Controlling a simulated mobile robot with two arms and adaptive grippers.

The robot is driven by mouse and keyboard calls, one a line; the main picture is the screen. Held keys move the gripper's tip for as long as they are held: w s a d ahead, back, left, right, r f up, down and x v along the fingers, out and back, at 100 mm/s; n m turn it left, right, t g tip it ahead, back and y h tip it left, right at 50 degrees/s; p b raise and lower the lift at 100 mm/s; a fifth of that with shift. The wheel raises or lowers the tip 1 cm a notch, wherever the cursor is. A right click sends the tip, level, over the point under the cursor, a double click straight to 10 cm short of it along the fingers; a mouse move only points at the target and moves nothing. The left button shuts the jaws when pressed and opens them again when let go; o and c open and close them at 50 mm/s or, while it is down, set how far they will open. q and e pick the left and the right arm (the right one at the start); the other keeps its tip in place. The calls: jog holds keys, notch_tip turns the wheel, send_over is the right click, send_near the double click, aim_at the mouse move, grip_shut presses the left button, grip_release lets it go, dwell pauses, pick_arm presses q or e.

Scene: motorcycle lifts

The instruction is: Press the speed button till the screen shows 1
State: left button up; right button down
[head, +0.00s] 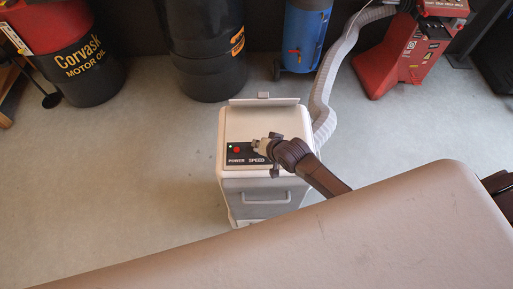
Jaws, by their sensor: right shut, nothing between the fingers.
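A white and grey boxy machine (267,185) stands on the floor in the middle of the head view. On its top is a dark control panel (232,153) with a red button (237,150) and the labels POWER and SPEED. My right gripper (261,147) is shut and empty, over the right part of the panel, just above the SPEED label (257,160). It hides the speed button and whatever lies beside it. I cannot tell whether it touches the panel. No screen reading is visible. My left gripper is out of view.
A pale hose (328,88) runs from behind the machine to the upper right. Black drums (205,45), a blue tank (303,35) and a red machine (405,60) stand behind. A broad tan surface (330,240) covers the foreground, hiding part of my right arm.

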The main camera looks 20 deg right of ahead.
jog(key=shift+f, duration=0.1)
jog(key=shift+f, duration=0.35)
jog(key=shift+f, duration=0.4)
dwell(0.7)
jog(key=shift+r, duration=0.1)
jog(key=shift+r+p, duration=0.7)
jog(key=shift+p, duration=0.05)
jog(key=shift+r, duration=0.15)
notch_tip(320, 180, up, 5)
jog(key=p, duration=0.5)
dwell(0.4)
